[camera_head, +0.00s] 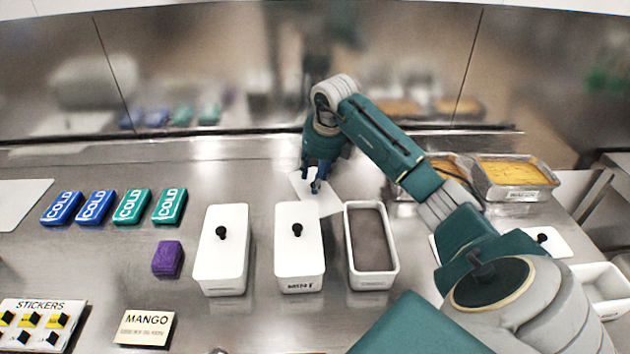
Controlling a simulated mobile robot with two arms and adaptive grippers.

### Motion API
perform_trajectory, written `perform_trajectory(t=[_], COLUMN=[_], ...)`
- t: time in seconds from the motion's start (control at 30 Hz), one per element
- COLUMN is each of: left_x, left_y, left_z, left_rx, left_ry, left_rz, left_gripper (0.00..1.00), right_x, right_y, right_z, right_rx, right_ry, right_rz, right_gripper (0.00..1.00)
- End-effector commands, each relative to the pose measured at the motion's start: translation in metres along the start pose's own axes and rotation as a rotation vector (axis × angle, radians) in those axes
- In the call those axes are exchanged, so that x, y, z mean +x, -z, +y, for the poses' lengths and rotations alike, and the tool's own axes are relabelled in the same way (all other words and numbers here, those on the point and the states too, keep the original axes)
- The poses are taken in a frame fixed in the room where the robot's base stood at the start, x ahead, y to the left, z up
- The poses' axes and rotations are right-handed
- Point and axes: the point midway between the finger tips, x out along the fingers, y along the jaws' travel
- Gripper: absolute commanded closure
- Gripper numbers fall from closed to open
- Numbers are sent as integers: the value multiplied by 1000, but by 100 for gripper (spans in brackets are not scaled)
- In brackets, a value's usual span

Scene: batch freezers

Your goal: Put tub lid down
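A white tub lid (322,204) is behind the row of tubs, turned at an angle, directly under my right gripper (316,183). The gripper points down at the lid's middle, where the knob is hidden or too small to make out. I cannot tell whether the fingers are closed on it, or whether the lid rests flat on the counter. An open white tub (352,262) with a grey-brown filling stands just in front of the lid, to the right. My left gripper is out of view.
Two lidded white tubs (221,260) (299,262) stand left of the open one. Blue and green COLD packs (96,206) and a purple block (167,259) lie further left. Metal pans with yellow contents (514,178) are at the right. A MANGO card (145,328) is in front.

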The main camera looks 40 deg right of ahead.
Motion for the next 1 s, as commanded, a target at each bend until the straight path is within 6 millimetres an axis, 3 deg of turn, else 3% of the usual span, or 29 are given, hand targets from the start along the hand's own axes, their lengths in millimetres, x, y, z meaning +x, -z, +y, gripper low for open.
perform_trajectory(t=[0.3,0.5,1.0], left_x=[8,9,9], left_y=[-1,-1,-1], left_z=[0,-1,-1], left_rx=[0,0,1], left_ry=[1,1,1], left_rz=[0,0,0], left_gripper=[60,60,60], right_x=[-68,-96,-103], right_y=[-1,-1,0], right_z=[0,0,0], right_rx=[-1,0,0], right_ry=[2,1,1], right_rz=[-5,-2,0], right_gripper=[63,63,63])
